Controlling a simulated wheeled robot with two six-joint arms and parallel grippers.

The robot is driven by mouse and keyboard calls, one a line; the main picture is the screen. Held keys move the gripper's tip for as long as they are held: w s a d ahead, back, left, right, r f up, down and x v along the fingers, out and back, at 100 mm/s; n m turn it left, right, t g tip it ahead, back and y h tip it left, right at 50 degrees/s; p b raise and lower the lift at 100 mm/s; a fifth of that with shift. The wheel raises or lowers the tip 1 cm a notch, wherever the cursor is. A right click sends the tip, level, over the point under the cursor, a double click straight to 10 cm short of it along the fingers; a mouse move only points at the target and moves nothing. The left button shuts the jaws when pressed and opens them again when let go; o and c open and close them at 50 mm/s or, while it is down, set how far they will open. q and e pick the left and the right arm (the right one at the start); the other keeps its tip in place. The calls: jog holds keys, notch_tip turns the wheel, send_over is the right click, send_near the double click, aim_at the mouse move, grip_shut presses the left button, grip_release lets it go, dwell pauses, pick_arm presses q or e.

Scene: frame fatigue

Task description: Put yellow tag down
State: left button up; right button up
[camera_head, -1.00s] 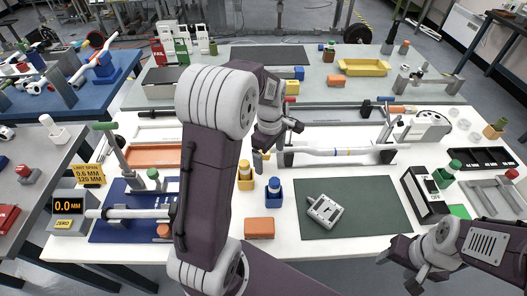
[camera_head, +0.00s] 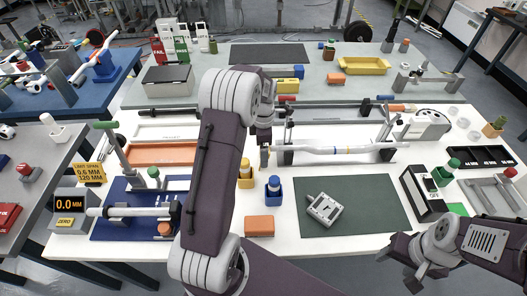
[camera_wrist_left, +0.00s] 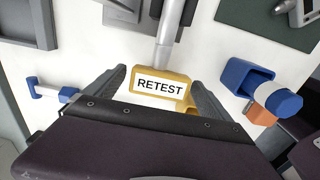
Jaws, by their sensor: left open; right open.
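A yellow tag (camera_wrist_left: 158,87) with a white face reading RETEST lies between the fingers of my left gripper (camera_wrist_left: 160,75) in the left wrist view. The fingers are apart, with one on each side of the tag. The tag is at the near end of a pale tube (camera_wrist_left: 172,40); I cannot tell whether it touches the tube. My left arm partly hides that area. My right gripper (camera_head: 408,268) is open and empty off the table's front edge.
An orange block (camera_head: 259,226) and a green mat (camera_head: 375,210) with a grey caliper (camera_head: 324,208) lie nearer the front.

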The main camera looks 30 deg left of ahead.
pick_arm(q)
notch_tip(320, 180, down, 2)
jog(key=shift+f, duration=0.1)
jog(key=c, duration=1.6)
jog(key=shift+d+r, duration=0.15)
jog(key=shift+r, duration=1.05)
jog(key=shift+d+r, duration=0.1)
jog(key=shift+r, duration=1.05)
jog(key=s+d+r, duration=0.1)
jog(key=d+r, duration=0.1)
jog(key=d, duration=0.1)
jog(key=s+d+r, duration=0.1)
jog(key=d+r, duration=0.1)
jog(key=d, duration=0.2)
jog(key=s+d+r, duration=0.2)
jog(key=d, duration=0.1)
jog(key=shift+d+r, duration=0.2)
jog(key=shift+r, duration=0.05)
